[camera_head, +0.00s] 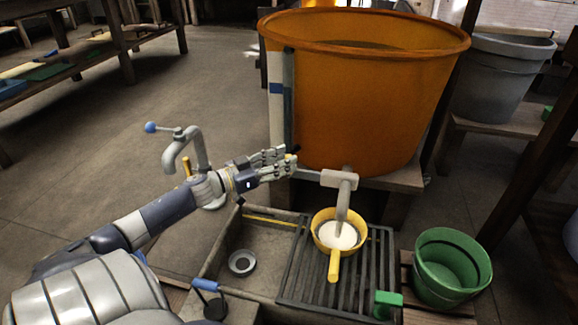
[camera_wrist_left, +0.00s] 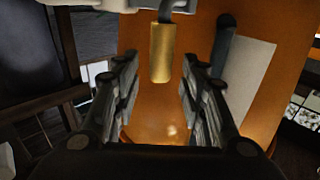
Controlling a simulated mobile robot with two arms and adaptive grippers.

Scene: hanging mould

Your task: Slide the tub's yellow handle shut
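The orange tub (camera_head: 365,95) stands on a wooden bench, with a grey spout (camera_head: 340,180) at its lower front. The yellow handle (camera_wrist_left: 160,52) shows in the left wrist view, hanging from a grey fitting in front of the orange wall. I cannot make it out in the head view. My left gripper (camera_head: 285,160) is beside the tub's lower front, left of the spout. In the wrist view its fingers (camera_wrist_left: 160,95) are apart, one on each side of the handle's line, with gaps to it. I cannot tell how deep the handle sits between them. My right gripper is out of view.
A yellow pan (camera_head: 333,265) with white contents sits under the spout on a dark slatted rack (camera_head: 295,275). A stone sink (camera_head: 225,262) and a grey tap (camera_head: 195,150) are to the left. A green bucket (camera_head: 450,270) stands at the right.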

